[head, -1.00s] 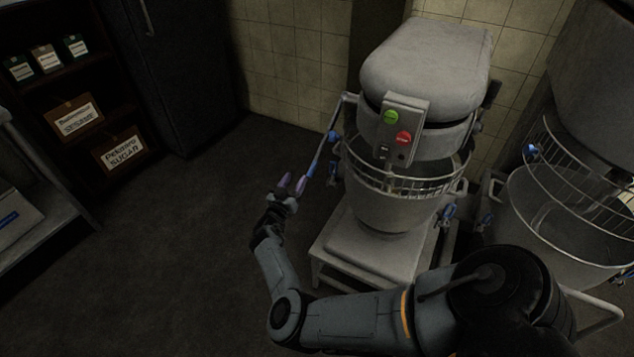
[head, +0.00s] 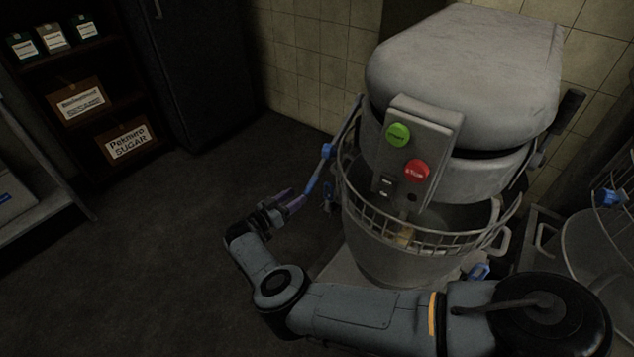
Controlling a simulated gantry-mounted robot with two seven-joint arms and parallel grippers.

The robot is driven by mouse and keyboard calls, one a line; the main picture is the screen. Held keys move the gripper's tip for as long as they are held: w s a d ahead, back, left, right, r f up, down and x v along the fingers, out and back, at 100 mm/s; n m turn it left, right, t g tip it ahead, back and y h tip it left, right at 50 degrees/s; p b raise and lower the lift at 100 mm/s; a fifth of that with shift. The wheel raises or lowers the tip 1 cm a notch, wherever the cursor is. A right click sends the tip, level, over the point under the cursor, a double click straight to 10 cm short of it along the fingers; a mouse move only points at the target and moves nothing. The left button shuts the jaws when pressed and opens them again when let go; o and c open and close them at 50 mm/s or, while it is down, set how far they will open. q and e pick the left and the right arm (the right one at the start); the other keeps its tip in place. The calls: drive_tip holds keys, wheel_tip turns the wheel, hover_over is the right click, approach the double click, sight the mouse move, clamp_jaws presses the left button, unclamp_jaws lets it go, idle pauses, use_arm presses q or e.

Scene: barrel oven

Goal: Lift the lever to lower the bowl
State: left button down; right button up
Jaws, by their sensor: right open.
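The mixer (head: 465,75) stands right of the middle, with its steel bowl (head: 385,243) under a wire guard. The lever (head: 343,130) is a thin metal rod on the mixer's left side, slanting down to the left with a blue grip (head: 319,168) at its lower end. My right gripper (head: 299,203) is open and empty, just below and left of the lever's blue grip. I see no clear contact between them. My right arm crosses in front of the mixer's base and hides part of it. My left gripper is not in view.
The mixer has a green button (head: 398,134) and a red button (head: 416,171) on its front. A second mixer bowl (head: 598,240) is at the right edge. Dark shelves (head: 62,65) and a counter (head: 40,190) are at the left. The floor (head: 150,260) between is clear.

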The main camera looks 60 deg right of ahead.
sight(314, 183)
drive_tip(key=b+x, duration=0.1)
drive_tip(key=x, duration=0.7)
drive_tip(key=shift+s+d+b, duration=0.2)
drive_tip(key=shift+d+b, duration=0.15)
drive_tip(key=shift+d, duration=0.35)
clamp_jaws()
